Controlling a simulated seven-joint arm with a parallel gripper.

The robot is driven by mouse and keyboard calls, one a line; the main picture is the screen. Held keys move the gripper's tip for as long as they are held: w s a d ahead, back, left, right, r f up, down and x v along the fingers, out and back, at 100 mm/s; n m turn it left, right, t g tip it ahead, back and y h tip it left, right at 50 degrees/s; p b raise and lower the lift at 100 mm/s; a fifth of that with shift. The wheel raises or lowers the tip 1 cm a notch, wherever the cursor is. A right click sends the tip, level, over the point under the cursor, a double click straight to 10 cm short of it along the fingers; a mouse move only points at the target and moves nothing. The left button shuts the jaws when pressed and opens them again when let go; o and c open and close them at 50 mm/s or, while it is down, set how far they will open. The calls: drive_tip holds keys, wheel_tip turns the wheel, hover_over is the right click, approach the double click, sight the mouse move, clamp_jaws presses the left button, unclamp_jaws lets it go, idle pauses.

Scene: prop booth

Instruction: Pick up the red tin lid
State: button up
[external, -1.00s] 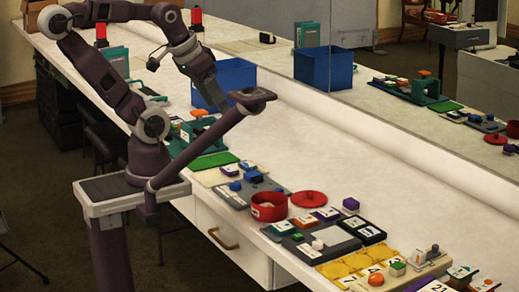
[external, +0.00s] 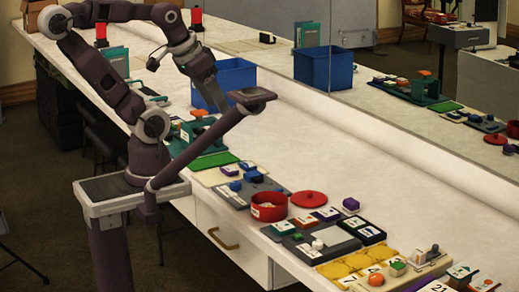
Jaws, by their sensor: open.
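The red tin lid (external: 309,198) is a flat round disc with a small knob on top. It lies on the white counter, to the right of and slightly behind the open red tin (external: 268,207), apart from it. My gripper (external: 217,101) is held up over the far part of the counter, in front of the blue bin, pointing down and to the right. It is well to the left of the lid and far from it. Its fingers are small and dark here; it is open, and I see nothing held in it.
Small boxes and switches crowd around the tin and lid, with a purple block (external: 351,204) right of the lid. Yellow tiles (external: 356,264) lie nearer. A blue bin (external: 229,76) stands farther back. A mirror behind the counter repeats the scene. The counter behind the lid is clear.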

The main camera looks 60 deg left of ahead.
drive_tip(key=shift+c, duration=1.2)
drive_tip(key=n+g, duration=0.5)
drive_tip(key=n, duration=1.5)
hover_over(309, 196)
drive_tip(key=a, duration=0.1)
drive_tip(key=f, duration=2.7)
drive_tip(key=shift+s+a, duration=0.2)
drive_tip(key=shift+s, duration=0.1)
drive_tip(key=f, duration=0.4)
drive_tip(key=w+f, duration=0.1)
drive_tip(key=f, duration=0.1)
drive_tip(key=shift+d+f, duration=0.3)
drive_tip(key=shift+f, duration=0.05)
clamp_jaws()
